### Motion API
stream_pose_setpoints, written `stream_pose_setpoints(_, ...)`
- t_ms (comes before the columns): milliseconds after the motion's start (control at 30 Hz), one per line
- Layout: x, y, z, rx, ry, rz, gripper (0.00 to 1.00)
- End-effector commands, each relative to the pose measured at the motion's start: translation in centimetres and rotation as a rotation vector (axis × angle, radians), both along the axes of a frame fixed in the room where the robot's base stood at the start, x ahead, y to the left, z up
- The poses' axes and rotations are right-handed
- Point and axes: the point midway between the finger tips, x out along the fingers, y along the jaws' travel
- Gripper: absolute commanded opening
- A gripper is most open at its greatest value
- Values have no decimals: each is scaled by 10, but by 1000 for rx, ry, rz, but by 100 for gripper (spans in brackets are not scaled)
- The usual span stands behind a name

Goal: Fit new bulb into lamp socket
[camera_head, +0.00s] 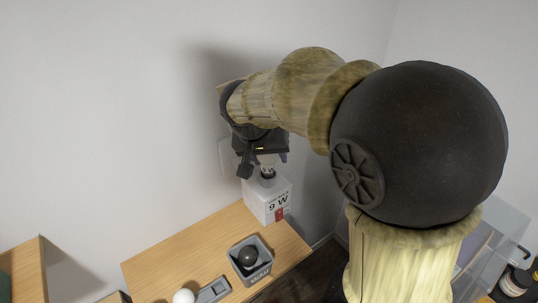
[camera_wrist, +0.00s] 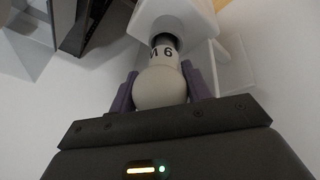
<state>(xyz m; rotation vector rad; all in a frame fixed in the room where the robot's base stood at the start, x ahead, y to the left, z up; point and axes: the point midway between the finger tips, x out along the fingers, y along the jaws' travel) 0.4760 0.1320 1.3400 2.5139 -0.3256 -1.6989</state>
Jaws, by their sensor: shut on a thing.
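My gripper (camera_head: 266,159) is shut on a white bulb (camera_wrist: 160,86), which also shows in the head view (camera_head: 267,166). In the wrist view its round glass sits between the two purple fingers, and its neck carries partly visible dark lettering ending in "6". The bulb's dark base end points down at a white box-shaped block (camera_head: 266,200) marked "9 W". In the wrist view the dark end meets a white piece (camera_wrist: 178,14); I cannot tell whether it is seated in it or only in front of it.
The block stands at the back of a wooden table (camera_head: 185,256) near the wall. A grey open box (camera_head: 263,272) holds a dark ball (camera_head: 248,256). A white round object (camera_head: 184,297) and a grey piece (camera_head: 213,291) lie at the front. A clear bin (camera_head: 495,232) stands at right.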

Motion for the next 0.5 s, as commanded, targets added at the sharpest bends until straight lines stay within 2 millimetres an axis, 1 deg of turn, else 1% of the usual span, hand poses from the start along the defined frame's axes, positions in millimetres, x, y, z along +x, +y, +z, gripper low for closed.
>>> stream_pose_setpoints(500,0,0,-12,0,0,0,23)
